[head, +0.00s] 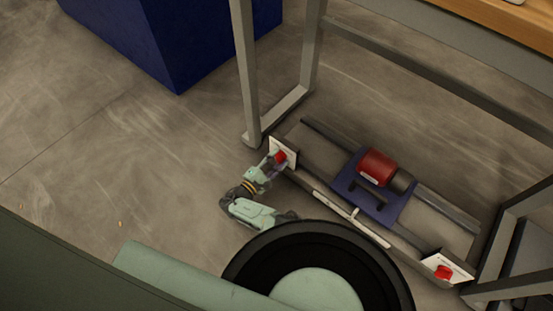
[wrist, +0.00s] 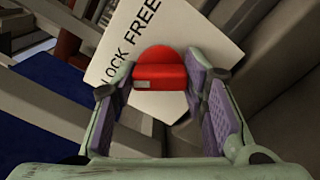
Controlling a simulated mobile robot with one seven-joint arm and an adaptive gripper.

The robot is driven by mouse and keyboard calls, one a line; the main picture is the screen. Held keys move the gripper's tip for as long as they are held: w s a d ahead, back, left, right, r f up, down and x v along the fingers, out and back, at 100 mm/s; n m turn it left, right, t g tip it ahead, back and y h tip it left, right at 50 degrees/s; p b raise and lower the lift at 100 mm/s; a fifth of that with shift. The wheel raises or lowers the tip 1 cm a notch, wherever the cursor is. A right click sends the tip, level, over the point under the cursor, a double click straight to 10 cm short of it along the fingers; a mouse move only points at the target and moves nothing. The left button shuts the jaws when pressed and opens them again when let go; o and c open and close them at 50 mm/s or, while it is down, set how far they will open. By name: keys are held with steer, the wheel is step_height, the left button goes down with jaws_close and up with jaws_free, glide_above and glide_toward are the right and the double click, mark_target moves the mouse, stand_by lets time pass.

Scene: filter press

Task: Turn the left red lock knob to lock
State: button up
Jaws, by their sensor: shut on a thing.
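The left red lock knob (head: 281,156) sits on a white plate (head: 291,144) at the left end of the low frame under the table. In the wrist view the red knob (wrist: 160,66) stands between my two finger pads, in front of the white plate (wrist: 205,30) lettered "LOCK" and "FREE". My gripper (head: 274,162) is shut on the knob, one finger on each side. In the wrist view my gripper (wrist: 160,78) covers part of the plate. A pale mark shows on the knob's left half.
A second red knob (head: 443,272) on a white plate is at the frame's right end. A red motor-like cylinder (head: 377,167) sits on a blue carriage (head: 365,197) between them. Grey table legs (head: 246,70) rise close to the left knob. Floor to the left is clear.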

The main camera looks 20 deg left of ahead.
steer(key=shift+w, duration=0.1)
steer(key=o, duration=1.2)
steer(key=shift+c, duration=0.2)
